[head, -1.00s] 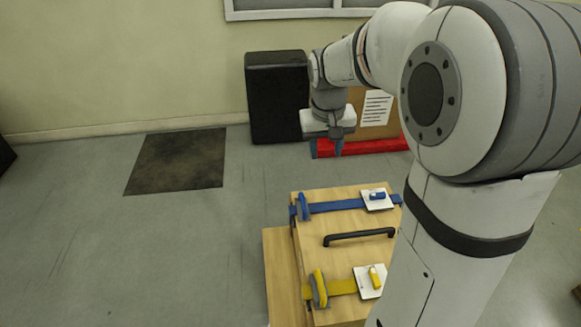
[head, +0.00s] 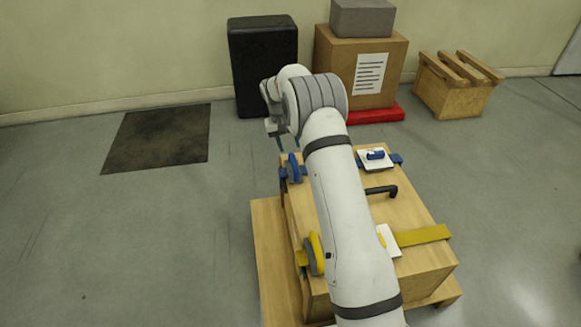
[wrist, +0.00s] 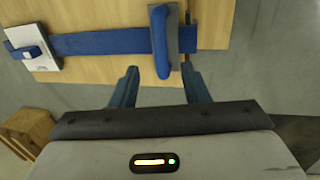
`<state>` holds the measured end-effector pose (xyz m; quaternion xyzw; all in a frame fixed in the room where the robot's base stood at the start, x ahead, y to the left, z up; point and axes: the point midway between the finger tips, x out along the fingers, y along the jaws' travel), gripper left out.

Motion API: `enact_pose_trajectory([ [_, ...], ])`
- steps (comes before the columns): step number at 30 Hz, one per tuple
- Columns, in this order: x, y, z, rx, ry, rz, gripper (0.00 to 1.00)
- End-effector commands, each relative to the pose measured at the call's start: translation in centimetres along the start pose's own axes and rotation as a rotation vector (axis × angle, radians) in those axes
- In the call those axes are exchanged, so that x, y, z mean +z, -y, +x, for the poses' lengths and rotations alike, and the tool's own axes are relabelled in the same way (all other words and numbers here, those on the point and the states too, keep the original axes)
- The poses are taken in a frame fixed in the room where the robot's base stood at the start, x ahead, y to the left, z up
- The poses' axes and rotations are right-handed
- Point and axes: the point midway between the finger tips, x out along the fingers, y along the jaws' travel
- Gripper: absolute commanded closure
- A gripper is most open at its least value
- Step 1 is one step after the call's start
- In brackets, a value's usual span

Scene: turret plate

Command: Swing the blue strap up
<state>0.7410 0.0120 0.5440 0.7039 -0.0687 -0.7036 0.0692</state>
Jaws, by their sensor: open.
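The blue strap (head: 396,159) runs across the top of a wooden crate (head: 415,207); my arm covers its middle in the head view. It also shows in the wrist view (wrist: 100,43), lying flat. A blue padded lever with a grey side (head: 294,168) stands at its left end in the head view; the wrist view shows it as well (wrist: 160,40). A white plate with a blue tab (head: 374,158) sits near the strap's other end. My gripper (wrist: 160,74) is open, its fingers spread either side of the lever's near end. I cannot tell whether they touch it.
A yellow strap (head: 425,236) with its own yellow lever (head: 315,253) crosses the crate's near part. A black handle (head: 383,191) lies between the straps. Behind stand a black case (head: 262,65) and cardboard box (head: 385,85).

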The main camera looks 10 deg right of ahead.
Motion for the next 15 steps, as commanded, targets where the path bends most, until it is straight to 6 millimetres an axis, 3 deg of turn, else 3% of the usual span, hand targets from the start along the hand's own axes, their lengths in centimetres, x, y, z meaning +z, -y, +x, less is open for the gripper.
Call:
enact_pose_trajectory([
  [8, -0.2, 0.1, 2.6, 0.002, 0.003, 0.001, 0.59],
  [15, -0.1, 0.1, 6.6, 0.001, 0.004, 0.002, 0.59],
])
